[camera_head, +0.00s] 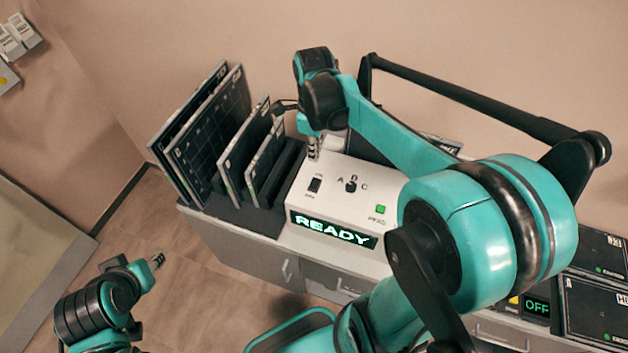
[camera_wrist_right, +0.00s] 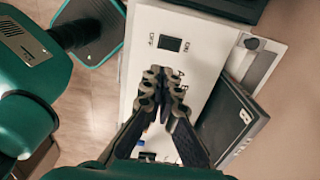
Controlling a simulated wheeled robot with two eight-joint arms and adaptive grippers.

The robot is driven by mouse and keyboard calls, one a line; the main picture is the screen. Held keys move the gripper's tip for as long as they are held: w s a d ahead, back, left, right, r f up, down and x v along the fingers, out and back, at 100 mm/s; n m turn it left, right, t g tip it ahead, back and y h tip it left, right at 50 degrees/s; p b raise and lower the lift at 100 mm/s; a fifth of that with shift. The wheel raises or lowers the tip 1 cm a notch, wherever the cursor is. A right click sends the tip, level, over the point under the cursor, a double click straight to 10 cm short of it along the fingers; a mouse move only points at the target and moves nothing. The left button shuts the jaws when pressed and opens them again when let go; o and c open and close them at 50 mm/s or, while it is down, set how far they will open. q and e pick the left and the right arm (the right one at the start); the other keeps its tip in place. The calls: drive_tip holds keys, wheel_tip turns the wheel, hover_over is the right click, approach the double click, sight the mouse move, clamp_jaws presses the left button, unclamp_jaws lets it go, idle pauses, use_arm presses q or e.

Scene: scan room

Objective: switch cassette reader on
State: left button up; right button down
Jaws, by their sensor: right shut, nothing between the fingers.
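The cassette reader (camera_head: 330,210) is a white box on the cabinet, with a lit green READY display (camera_head: 333,229). Its top carries a black rocker switch (camera_head: 315,185), a knob (camera_head: 351,186) with letters A, B, C, and a green light (camera_head: 380,209). My right gripper (camera_head: 313,152) points down above the reader's back left part, behind the switch, shut and empty. In the wrist view the right gripper (camera_wrist_right: 166,92) shows apart from the rocker switch (camera_wrist_right: 168,44), which has OFF and ON labels; the fingers hide the knob. My left gripper (camera_head: 157,261) is low at the left, above the floor, its opening unclear.
A dark rack (camera_head: 262,217) with several upright black panels stands left of the reader. More black units, one with an OFF display (camera_head: 537,307), stand at the right. The grey cabinet (camera_head: 245,255) is below. My right arm hides the reader's right side.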

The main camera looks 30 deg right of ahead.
sight(314, 189)
wheel_tip(314, 189, down, 14)
drive_tip(key=b, duration=0.4)
idle(0.4)
drive_tip(key=shift+s+a+f+h+b, duration=0.15)
drive_tip(key=shift+f+h+b, duration=0.15)
drive_tip(key=shift+f, duration=0.15)
drive_tip(key=shift+r+t, duration=0.1)
drive_tip(key=shift+t, duration=0.2)
drive_tip(key=shift+w+d+r, duration=0.35)
drive_tip(key=shift+w+d, duration=0.2)
drive_tip(key=shift+d, duration=0.05)
drive_tip(key=shift+r+p, duration=0.1)
drive_tip(key=shift+p, duration=0.2)
